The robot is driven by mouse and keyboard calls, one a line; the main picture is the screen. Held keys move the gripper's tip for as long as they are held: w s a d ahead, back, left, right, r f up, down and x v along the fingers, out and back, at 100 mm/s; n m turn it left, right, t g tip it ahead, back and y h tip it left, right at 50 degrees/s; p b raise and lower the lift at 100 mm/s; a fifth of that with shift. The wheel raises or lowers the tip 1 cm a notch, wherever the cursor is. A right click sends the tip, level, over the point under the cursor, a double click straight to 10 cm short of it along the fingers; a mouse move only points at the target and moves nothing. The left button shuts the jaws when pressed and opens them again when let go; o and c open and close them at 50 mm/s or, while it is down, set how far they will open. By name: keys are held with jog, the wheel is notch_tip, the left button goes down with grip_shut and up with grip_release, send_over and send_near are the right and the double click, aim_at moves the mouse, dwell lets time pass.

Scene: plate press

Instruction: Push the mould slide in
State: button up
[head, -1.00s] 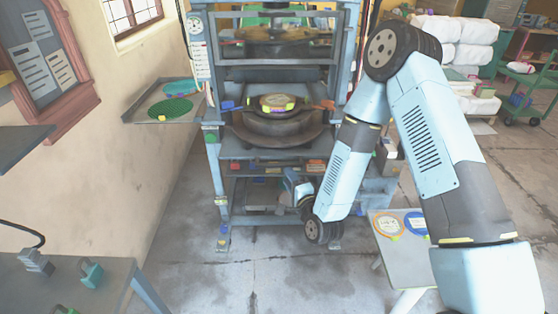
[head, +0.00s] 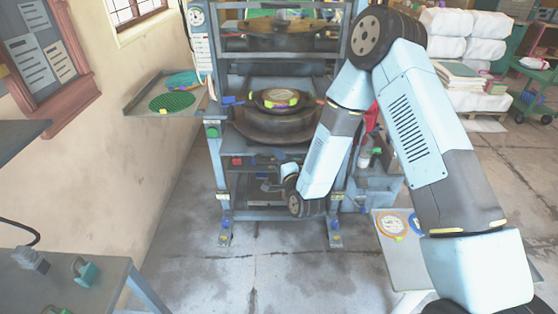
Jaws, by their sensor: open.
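The press (head: 219,170) stands ahead in the head view, a tall blue-grey frame with several levels. A round dark mould (head: 276,107) with a pale centre and yellow marks sits at its middle level, above a wide dark round plate (head: 262,132). A blue piece shows at the mould's left and an orange one at its right. I cannot tell which part is the slide. My gripper (head: 270,186) is open, small and partly hidden by my wrist. It appears in front of the press's lower opening, below the mould, with nothing seen in it.
A side shelf (head: 136,108) with green and blue round mesh pieces juts out left of the press. A grey table (head: 405,262) with coloured discs stands at the lower right. A bench (head: 104,267) stands at the lower left. The floor between them is clear.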

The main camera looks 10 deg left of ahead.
jog(key=c, duration=0.7)
grip_shut()
jog(key=shift+s+d+f, duration=0.1)
